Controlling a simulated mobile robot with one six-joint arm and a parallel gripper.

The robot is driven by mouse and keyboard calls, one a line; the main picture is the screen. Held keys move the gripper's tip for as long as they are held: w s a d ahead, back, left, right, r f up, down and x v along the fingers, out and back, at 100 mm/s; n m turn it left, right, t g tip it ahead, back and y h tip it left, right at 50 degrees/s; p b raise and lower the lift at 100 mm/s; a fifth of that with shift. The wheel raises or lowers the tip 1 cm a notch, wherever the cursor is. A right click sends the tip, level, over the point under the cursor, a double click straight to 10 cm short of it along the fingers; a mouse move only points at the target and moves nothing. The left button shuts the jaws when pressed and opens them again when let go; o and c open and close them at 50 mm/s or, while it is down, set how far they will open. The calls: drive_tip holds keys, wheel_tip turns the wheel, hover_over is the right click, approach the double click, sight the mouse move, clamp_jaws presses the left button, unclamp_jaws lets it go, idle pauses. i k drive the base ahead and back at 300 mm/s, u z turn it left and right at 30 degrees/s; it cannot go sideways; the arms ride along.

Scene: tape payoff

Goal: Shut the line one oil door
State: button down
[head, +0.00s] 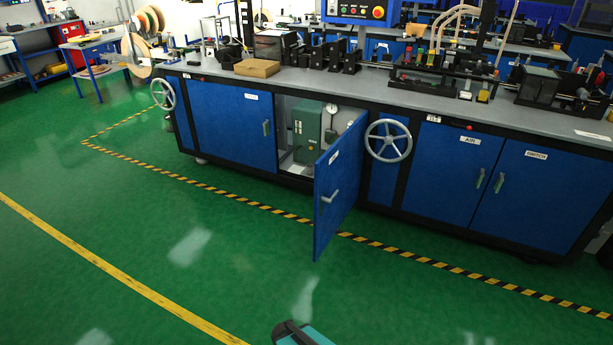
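The oil door (342,205) is a blue panel in the front of the long machine cabinet. It stands wide open, swung out over the floor, hinged on its right side next to a handwheel. A light handle (329,196) and a small white label (333,157) show on it; the label is too small to read. Behind it, the open compartment holds a grey-green unit (306,124) and a small round gauge (332,108). My gripper is not in view; only a teal and black part, probably mine, shows at the bottom edge.
A large handwheel (388,140) sticks out right of the door, another (163,94) at the cabinet's left end. Closed blue doors flank the opening, including AIR (452,172) and SWITCH (529,193). The green floor (190,245) in front is clear, with a striped floor line.

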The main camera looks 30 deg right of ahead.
sight(340, 167)
drive_tip(key=u, duration=0.1)
drive_tip(key=i, duration=1)
drive_tip(key=u, duration=0.1)
drive_tip(key=k, duration=0.95)
drive_tip(key=z, duration=0.15)
drive_tip(key=i, duration=0.65)
drive_tip(key=u, duration=0.05)
